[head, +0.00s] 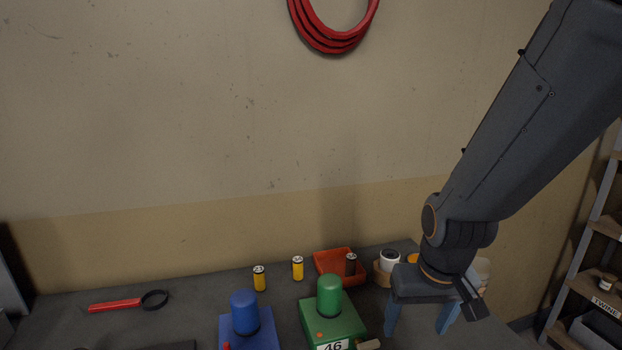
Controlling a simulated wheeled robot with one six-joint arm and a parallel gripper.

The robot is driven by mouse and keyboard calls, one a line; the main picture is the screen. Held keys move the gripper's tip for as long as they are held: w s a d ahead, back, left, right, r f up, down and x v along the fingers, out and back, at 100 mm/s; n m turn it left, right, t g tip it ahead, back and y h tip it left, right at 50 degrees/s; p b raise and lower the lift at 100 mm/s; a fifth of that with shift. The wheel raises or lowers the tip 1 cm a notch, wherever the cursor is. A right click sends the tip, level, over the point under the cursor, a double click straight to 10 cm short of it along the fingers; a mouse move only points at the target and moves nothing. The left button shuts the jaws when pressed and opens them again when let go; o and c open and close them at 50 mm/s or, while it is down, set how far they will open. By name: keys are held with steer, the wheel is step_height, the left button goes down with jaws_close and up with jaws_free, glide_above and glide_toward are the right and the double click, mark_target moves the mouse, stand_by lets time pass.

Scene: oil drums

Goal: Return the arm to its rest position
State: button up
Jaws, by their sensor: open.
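My arm reaches down from the upper right of the head view. My gripper (419,322) hangs at its end, pointing down over the right part of the dark bench (190,300). Its two blue fingers are spread apart, with nothing visible between them. The gripper is to the right of a green device (334,316) with a rounded green top and a plate reading 46. My wrist partly hides the items behind it.
A blue device (246,322), two yellow cylinders (260,279) and a red magnifier (122,305) are on the bench. An orange tray (329,261) with a dark cylinder (351,265) and a white-topped container (389,261) stand near the gripper. Shelves (590,260) rise at right.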

steer(key=shift+g, duration=0.6)
step_height(320, 180, down, 9)
steer(key=b, duration=0.6)
steer(key=shift+w+a+r+b, duration=0.1)
steer(key=shift+w+r+b, duration=0.05)
steer(key=shift+b, duration=0.2)
stand_by(1.1)
